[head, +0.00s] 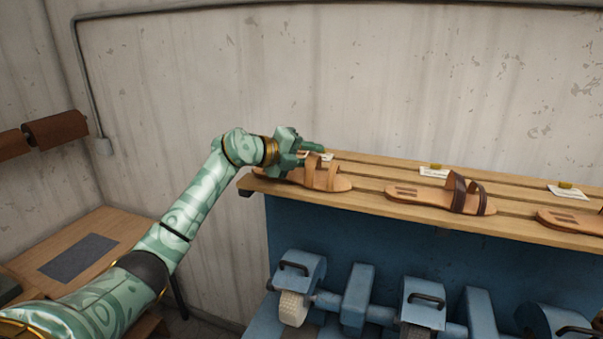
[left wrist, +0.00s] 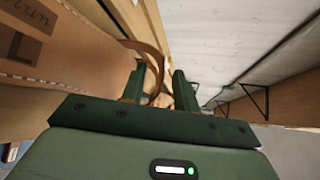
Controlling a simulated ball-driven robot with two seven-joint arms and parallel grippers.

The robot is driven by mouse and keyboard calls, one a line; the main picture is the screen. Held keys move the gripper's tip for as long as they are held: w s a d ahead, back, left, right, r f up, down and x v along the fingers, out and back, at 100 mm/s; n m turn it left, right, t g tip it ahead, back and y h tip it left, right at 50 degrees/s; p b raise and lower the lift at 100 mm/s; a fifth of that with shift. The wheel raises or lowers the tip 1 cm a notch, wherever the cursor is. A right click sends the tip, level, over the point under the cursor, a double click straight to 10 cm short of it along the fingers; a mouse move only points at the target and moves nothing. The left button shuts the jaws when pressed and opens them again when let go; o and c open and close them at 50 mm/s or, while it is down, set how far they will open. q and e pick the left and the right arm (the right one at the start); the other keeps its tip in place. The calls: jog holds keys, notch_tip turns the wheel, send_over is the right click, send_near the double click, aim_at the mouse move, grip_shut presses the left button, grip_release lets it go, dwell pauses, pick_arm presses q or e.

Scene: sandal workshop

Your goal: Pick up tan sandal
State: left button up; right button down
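The tan sandal (head: 327,180), with tan straps, lies at the left end of the slatted wooden shelf. My left gripper (head: 314,152) is above and behind it, covering part of its straps and heel. In the left wrist view, the sole (left wrist: 60,65) with dark markings fills the upper left. A tan strap (left wrist: 155,56) curves by the fingertips of the left gripper (left wrist: 157,82). The fingers are apart, with a gap between them, and the strap seems to pass into that gap. Whether it touches a finger I cannot tell. My right gripper is in neither view.
A sandal with dark brown straps (head: 440,198) and another sandal (head: 572,220) lie farther right on the shelf (head: 372,203). Small tags stand behind the sandals. Blue machinery (head: 358,297) is below. A wooden table (head: 105,232) stands at left. The concrete wall is close behind.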

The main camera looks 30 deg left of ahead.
pick_arm(q)
jog(key=shift+s+a, duration=0.1)
jog(key=shift+s, duration=0.05)
grip_shut()
jog(key=shift+r, duration=0.55)
jog(key=s+d+r+b, duration=0.4)
jog(key=s+d+r, duration=0.4)
jog(key=d+r, duration=0.3)
jog(key=shift+d+r, duration=0.3)
jog(key=shift+r, duration=0.2)
jog(key=shift+f, duration=0.1)
